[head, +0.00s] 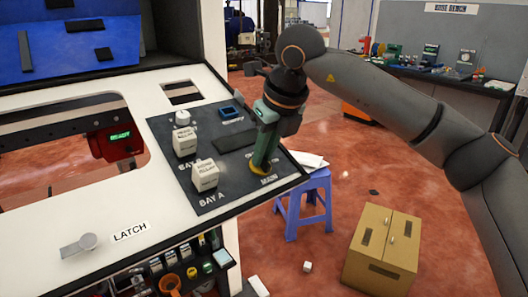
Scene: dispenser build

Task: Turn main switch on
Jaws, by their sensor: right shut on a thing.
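The main switch (259,168) is on the right side of the dark control panel (216,199), above the word MAIN. Its yellow base shows, and the rest is hidden by my right gripper (262,158). My right gripper points down onto the switch and is shut on it. I cannot tell from this view which way the switch is turned. My left gripper is not in view.
The panel also holds a white BAY A block (205,175), a second white block (184,142), a white knob (182,117) and a blue button (231,112). A LATCH lever (79,245) is at lower left. A blue stool (302,204) and cardboard box (383,247) stand on the floor.

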